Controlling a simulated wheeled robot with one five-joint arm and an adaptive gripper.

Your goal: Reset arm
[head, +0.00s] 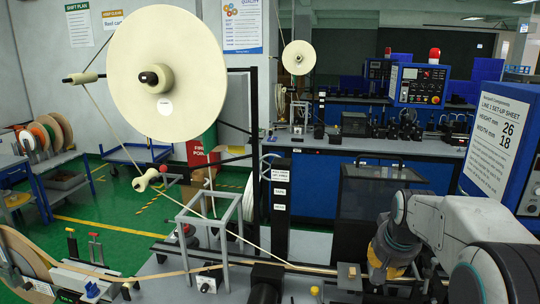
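My arm (450,228) reaches in from the right edge and bends down at the wrist, over the right part of the grey bench. My gripper (382,272) is at the low end of that wrist, small and dark against the dark machine parts. I cannot make out its fingers or whether it holds anything.
A large cream tape reel (190,60) stands at upper left, its tape running down past a roller (146,179) and a grey frame (183,228). A dark-windowed box (375,205) stands behind my wrist. A blue cabinet with a set-up sheet (495,135) is at right.

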